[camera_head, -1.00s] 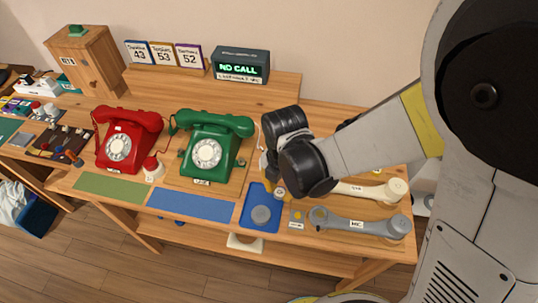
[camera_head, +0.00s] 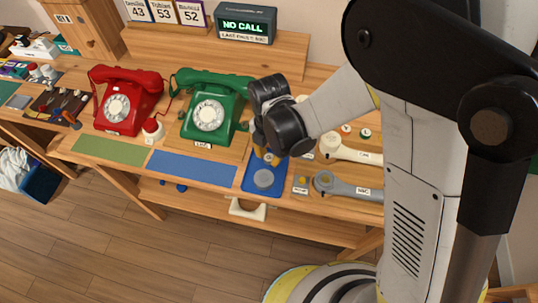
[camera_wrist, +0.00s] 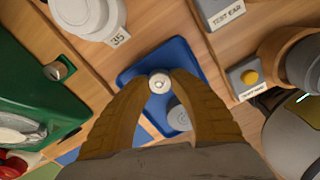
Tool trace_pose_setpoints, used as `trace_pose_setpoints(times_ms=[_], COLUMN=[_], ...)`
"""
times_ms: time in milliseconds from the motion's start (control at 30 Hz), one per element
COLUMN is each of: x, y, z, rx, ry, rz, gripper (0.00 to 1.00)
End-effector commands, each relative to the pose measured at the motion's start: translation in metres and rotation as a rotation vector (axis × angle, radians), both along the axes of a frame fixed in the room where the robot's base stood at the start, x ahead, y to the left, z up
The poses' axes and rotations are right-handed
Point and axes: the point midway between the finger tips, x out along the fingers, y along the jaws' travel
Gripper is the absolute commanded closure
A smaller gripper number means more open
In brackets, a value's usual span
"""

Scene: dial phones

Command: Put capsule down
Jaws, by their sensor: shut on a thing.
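The capsule is a small round pale disc with a lighter centre; in the wrist view the capsule (camera_wrist: 159,83) sits between the tips of my two tan fingers. My gripper (camera_wrist: 158,84) is shut on it, over the blue tray (camera_wrist: 147,61). In the head view my gripper (camera_head: 266,154) is over the far part of the blue tray (camera_head: 249,182). A grey disc (camera_head: 263,178) lies in the near part of the tray and shows partly behind a finger in the wrist view (camera_wrist: 179,118). I cannot tell whether the capsule touches the tray.
The green phone (camera_head: 216,104) and red phone (camera_head: 120,108) stand left of the tray. A blue mat (camera_head: 193,167) lies beside it. A cream handset (camera_head: 345,149) and a grey handset (camera_head: 340,185) lie to the right. A display reading NO CALL (camera_head: 245,24) stands at the back.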

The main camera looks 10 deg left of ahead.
Motion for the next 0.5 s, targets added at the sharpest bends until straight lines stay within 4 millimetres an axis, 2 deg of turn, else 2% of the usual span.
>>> trace_pose_setpoints(times_ms=[33, 67, 100, 133, 500], x=[0.0, 0.0, 0.0, 0.0, 0.0], y=[0.0, 0.0, 0.0, 0.0, 0.0], z=[-0.0033, -0.0027, -0.002, -0.0019, 0.0037], rx=[0.0, 0.0, 0.0, 0.0, 0.0], ry=[0.0, 0.0, 0.0, 0.0, 0.0], rz=[0.0, 0.0, 0.0, 0.0, 0.0], gripper=[0.9, 0.67, 0.55, 0.52, 0.52])
